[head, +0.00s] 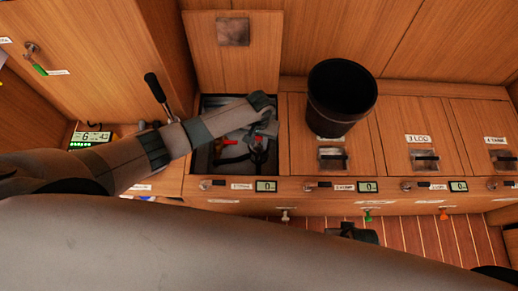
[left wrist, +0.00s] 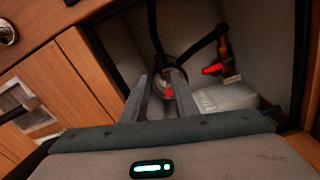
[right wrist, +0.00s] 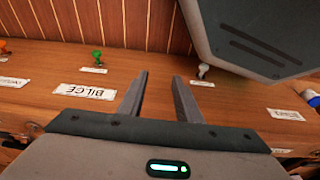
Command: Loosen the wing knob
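An open locker (head: 207,150) in the counter holds dark hoses and red-handled fittings. In the left wrist view a round fitting with a red piece (left wrist: 168,92) lies deep in the locker; I cannot tell for sure that this is the wing knob. My left gripper (left wrist: 162,82) reaches down into the locker, its fingers apart on either side of the red piece; contact is not clear. A second red handle (left wrist: 213,69) sits on a fitting to the right. My right gripper (right wrist: 160,76) is open and empty near the panel with the BILGE label (right wrist: 85,91).
The raised locker lid (head: 262,60) stands behind the opening. A black bin (head: 340,95) stands on the counter to its right. Closed lids (head: 420,130) continue rightward. Small green (head: 368,215) and white (head: 285,214) knobs are on the front panel. A black-handled lever (head: 155,88) rises at left.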

